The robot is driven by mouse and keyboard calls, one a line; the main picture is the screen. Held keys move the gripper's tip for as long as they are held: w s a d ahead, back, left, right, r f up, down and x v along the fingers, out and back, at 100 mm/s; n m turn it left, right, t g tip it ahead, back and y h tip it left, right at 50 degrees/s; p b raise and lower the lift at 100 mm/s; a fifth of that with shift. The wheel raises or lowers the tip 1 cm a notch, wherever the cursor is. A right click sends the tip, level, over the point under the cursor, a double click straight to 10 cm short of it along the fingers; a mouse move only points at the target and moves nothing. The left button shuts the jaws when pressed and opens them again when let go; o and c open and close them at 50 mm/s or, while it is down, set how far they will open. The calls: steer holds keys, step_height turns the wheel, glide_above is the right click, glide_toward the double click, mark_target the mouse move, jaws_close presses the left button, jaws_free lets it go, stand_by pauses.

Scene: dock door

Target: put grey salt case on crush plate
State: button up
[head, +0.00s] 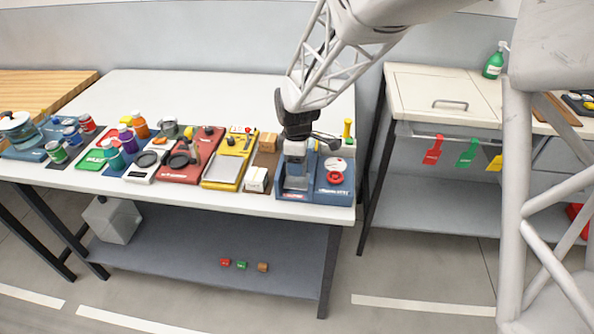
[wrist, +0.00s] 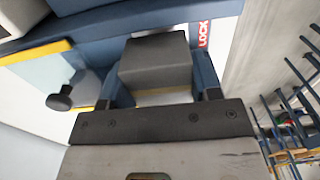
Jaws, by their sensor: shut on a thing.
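The grey salt case (wrist: 155,66) is a dark grey block with a paler lower part. It sits between the two fingers of my gripper (wrist: 158,85) in the wrist view. In the head view my gripper (head: 297,150) points down over the blue station at the right end of the white table, with a grey block (head: 296,160) below its dark wrist. The blue station (head: 335,190) has a red dial on a pale disc and a red label. I cannot tell which surface is the crush plate. Contact under the case is hidden.
Left of the blue station are a wooden block (head: 265,158), a yellow tray (head: 228,160), a red tray (head: 190,160) and several jars. A green-yellow post (head: 347,130) stands behind the station. The back of the white table (head: 200,95) is clear.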

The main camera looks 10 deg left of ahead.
steer(key=shift+f, duration=1.85)
steer(key=shift+f, duration=0.2)
steer(key=o, duration=1)
steer(key=shift+r, duration=0.2)
steer(key=shift+r, duration=6)
